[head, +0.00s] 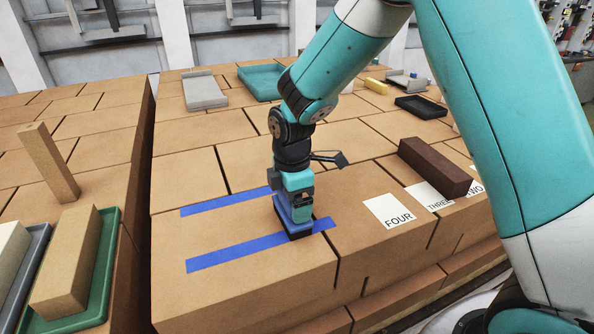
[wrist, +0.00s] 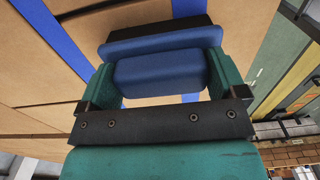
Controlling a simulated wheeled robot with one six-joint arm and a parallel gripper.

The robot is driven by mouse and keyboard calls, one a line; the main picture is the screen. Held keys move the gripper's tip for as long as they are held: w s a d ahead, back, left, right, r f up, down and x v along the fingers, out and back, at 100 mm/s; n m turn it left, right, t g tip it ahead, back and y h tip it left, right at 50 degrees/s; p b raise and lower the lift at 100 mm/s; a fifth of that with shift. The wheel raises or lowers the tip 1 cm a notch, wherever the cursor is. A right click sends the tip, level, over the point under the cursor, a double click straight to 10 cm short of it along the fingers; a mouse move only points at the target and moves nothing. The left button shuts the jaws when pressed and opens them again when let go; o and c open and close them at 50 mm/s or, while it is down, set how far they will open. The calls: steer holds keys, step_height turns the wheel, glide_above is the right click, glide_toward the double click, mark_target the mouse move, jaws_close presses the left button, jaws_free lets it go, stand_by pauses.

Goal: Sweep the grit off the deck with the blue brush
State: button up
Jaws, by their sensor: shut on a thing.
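My gripper (head: 294,186) points down and is shut on the blue brush (head: 293,212), near the right end of the two blue tape strips. The brush's dark underside is at the deck (head: 220,232), a tan brick top; I cannot tell if it touches. In the wrist view the brush's blue handle (wrist: 160,74) sits between my green gripper fingers, with a wider blue plate and a dark strip beyond it. The strips (head: 225,200) (head: 225,255) run roughly parallel along the deck. I cannot make out any grit; some of the deck is hidden behind my gripper and brush.
A dark brown brick (head: 435,166) lies by paper labels FOUR (head: 389,211), THREE and TWO at right. A green tray (head: 98,285) holding a tan brick is at lower left, past a gap. A teal tray (head: 262,82), grey piece (head: 204,92) and black tray (head: 421,107) lie farther back.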

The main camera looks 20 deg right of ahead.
step_height(320, 180, up, 3)
steer(key=shift+f+p, duration=0.1)
steer(key=shift+p, duration=0.65)
steer(key=shift+s+r+p, duration=0.2)
steer(key=shift+r+p, duration=0.15)
step_height(320, 180, up, 5)
steer(key=p, duration=0.4)
steer(key=shift+f, duration=0.1)
steer(key=shift+f, duration=0.1)
